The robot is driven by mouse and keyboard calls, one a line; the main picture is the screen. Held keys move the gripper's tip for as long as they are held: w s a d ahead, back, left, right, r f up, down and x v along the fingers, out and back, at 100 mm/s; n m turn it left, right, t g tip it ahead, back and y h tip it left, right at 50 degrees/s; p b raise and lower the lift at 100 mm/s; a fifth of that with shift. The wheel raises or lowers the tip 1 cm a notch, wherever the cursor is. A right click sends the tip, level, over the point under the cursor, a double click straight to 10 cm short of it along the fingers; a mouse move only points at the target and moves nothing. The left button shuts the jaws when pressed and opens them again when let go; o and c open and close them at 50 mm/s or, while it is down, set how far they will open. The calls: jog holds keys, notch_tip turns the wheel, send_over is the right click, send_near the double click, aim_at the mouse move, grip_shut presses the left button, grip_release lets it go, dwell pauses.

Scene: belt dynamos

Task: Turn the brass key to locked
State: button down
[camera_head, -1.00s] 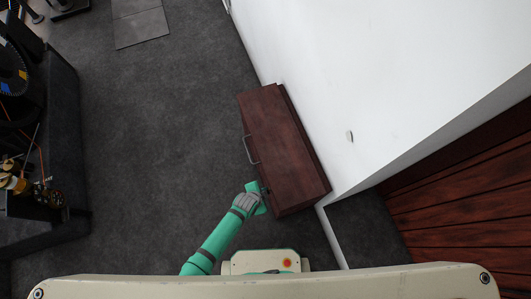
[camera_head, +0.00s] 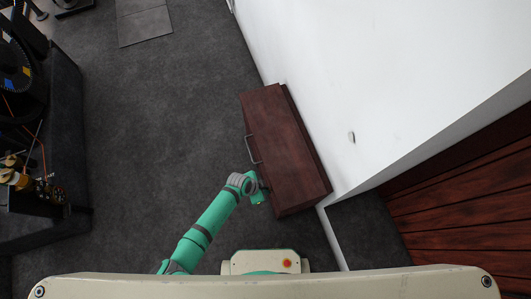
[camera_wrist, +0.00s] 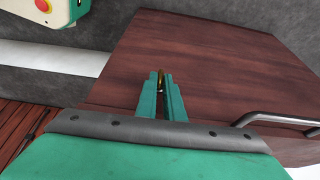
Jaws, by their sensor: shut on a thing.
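The brass key (camera_wrist: 161,77) shows as a small gold sliver between my fingertips in the wrist view, in front of the dark red wooden cabinet. My gripper (camera_wrist: 161,88) is shut on it. In the head view my gripper (camera_head: 260,193) is at the near left edge of the cabinet (camera_head: 281,150). The key is too small to make out there. Most of the key and its lock are hidden by the fingers, and I cannot tell which way the key is turned.
A metal bar handle (camera_wrist: 275,119) is on the cabinet, right of my fingers in the wrist view. A white wall (camera_head: 360,80) stands behind the cabinet. Dark machinery (camera_head: 35,150) is at the far left. The grey floor (camera_head: 160,130) between is clear.

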jog(key=c, duration=1.9)
grip_release()
jog(key=shift+o, duration=0.2)
jog(key=shift+r, duration=0.1)
jog(key=v, duration=1)
jog(key=shift+r, duration=0.3)
jog(key=shift+s+a, duration=0.15)
